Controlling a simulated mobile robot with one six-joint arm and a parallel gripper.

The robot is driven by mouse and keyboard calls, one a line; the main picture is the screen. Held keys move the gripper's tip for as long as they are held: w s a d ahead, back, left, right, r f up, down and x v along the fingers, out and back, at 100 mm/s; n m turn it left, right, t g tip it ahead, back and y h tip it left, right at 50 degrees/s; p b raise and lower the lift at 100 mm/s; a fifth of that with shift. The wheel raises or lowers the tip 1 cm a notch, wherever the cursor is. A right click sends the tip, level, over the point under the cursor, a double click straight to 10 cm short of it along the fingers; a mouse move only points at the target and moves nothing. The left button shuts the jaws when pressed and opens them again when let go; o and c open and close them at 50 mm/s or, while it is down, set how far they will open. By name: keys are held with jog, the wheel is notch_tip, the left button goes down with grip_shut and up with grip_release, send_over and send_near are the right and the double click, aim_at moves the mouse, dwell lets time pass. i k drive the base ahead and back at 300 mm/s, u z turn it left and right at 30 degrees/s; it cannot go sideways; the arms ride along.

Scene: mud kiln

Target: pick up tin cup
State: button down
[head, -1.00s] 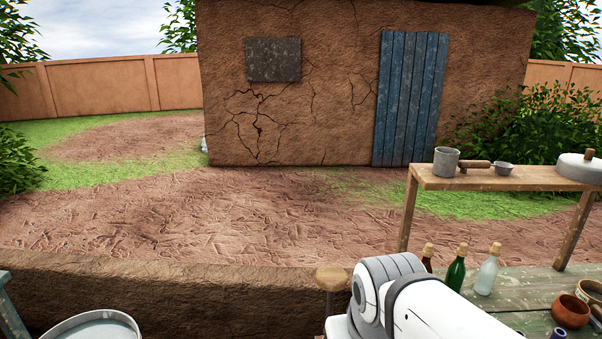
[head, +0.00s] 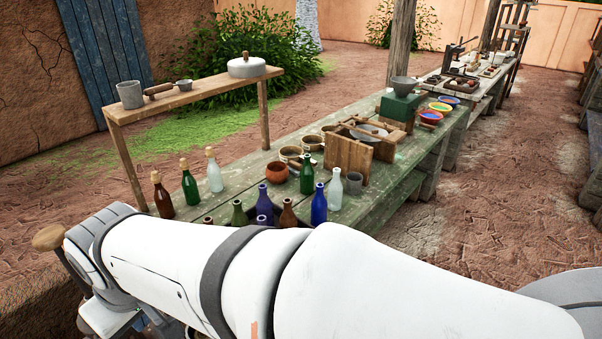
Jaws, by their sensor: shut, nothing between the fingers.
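A grey metal-looking cup (head: 130,95) stands upright at the left end of the raised wooden shelf (head: 215,84). A second, smaller grey cup (head: 354,184) stands on the green table, right of the bottles. I cannot tell for sure which of the two is the tin cup. My white arm crosses the bottom of the head view, in front of the near table edge. My gripper's fingers do not show; only parts of my wrist show at the lower left, far from both cups.
The long green table (head: 235,178) runs away to the right. Several bottles stand near its front, with a blue one (head: 319,204) near the small cup. A wooden box frame (head: 350,155) is behind that cup. A lidded pot (head: 246,67) and a wooden-handled dipper (head: 184,85) share the shelf.

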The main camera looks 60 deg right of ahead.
aim_at(354, 182)
jog(key=z, duration=0.35)
jog(key=k, duration=0.1)
jog(key=z, duration=3.35)
jog(key=k, duration=1.05)
jog(key=u, duration=1.05)
jog(key=i, duration=1)
jog(key=z, duration=0.05)
